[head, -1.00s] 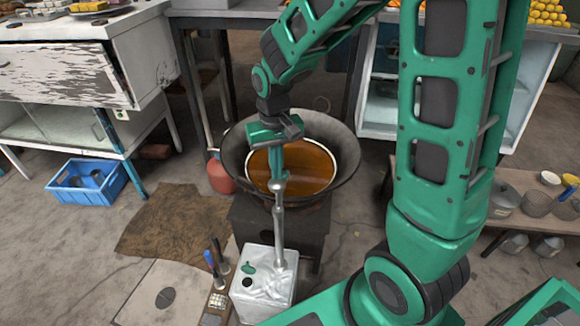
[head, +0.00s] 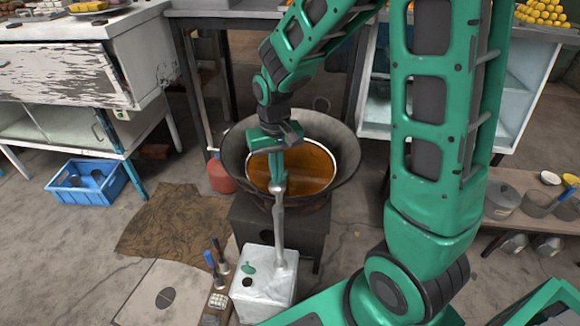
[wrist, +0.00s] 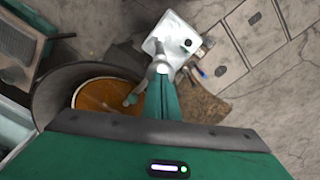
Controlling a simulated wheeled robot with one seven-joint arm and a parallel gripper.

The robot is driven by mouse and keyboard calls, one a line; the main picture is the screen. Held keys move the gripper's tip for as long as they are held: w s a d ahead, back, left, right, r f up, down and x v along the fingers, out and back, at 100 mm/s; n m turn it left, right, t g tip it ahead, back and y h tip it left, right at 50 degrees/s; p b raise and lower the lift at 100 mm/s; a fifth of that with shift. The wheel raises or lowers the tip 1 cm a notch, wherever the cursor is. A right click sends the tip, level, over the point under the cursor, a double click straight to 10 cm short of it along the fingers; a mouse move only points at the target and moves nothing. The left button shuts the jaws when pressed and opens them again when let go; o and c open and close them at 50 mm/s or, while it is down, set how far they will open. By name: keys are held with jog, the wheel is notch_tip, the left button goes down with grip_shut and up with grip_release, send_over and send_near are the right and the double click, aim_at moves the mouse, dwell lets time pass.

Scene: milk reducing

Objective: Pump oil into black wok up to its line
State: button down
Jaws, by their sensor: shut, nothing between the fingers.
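The black wok (head: 345,150) sits on a dark stand and holds orange-brown oil (head: 315,165). A pale ring runs around the oil's edge; I cannot tell exactly how the oil level sits against it. A grey metal pump (head: 279,225) stands upright in a silver oil tin (head: 262,290) in front of the wok. My gripper (head: 278,186) is shut and points down at the pump's top, seemingly touching it, with nothing between its fingers. In the wrist view the fingers (wrist: 161,82) meet the pump head, with the tin (wrist: 170,38) beyond and the wok (wrist: 50,95) at left.
Tools with blue handles (head: 212,262) stand left of the tin. A red container (head: 221,177) is left of the wok, and a blue crate (head: 88,183) is farther left. A low bench with pots (head: 500,200) is at right. Brown sacking (head: 170,225) lies on the floor.

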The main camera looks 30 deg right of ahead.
aim_at(277, 190)
jog(key=shift+f, duration=3.25)
jog(key=shift+r, duration=4.15)
jog(key=shift+f, duration=0.1)
